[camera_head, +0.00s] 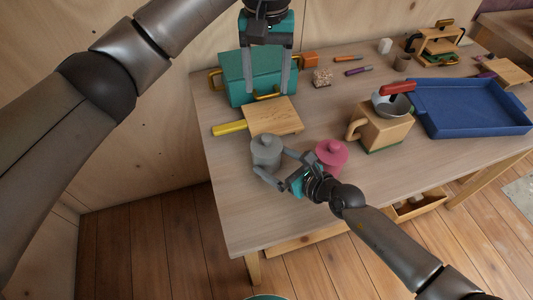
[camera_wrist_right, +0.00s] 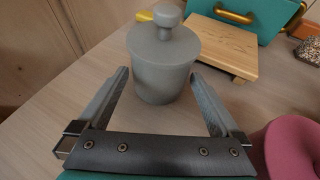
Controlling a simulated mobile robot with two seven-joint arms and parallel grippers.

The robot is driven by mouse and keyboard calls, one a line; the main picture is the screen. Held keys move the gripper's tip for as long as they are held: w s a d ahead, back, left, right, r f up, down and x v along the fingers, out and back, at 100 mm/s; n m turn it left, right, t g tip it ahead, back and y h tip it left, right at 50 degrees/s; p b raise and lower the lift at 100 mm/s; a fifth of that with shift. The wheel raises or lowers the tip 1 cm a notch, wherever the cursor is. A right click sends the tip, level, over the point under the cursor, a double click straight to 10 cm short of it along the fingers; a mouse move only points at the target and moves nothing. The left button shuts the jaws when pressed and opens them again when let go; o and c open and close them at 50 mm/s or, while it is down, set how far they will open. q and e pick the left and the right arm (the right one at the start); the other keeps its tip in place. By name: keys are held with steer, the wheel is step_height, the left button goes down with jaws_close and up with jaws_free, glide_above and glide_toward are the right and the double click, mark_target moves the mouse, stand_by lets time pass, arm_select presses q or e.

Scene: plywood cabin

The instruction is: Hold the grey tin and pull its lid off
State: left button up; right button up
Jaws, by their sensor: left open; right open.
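The grey tin (camera_head: 266,156) stands upright on the table with its knobbed lid (camera_head: 266,143) on. In the right wrist view the tin (camera_wrist_right: 161,80) is just ahead, between and beyond the fingertips, and the lid knob (camera_wrist_right: 168,18) shows on top. My right gripper (camera_head: 279,167) is open, low over the table, its fingers on either side of the tin's near side; I cannot tell whether they touch it. My left gripper (camera_head: 266,92) is open and empty, higher up, in front of the green box and pointing down.
Behind the grey tin lie a wooden board (camera_head: 272,116), a yellow-handled item (camera_head: 229,128) and a green box (camera_head: 231,79).

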mark_target(275, 162)
steer(key=shift+x, duration=1.7)
jaws_close()
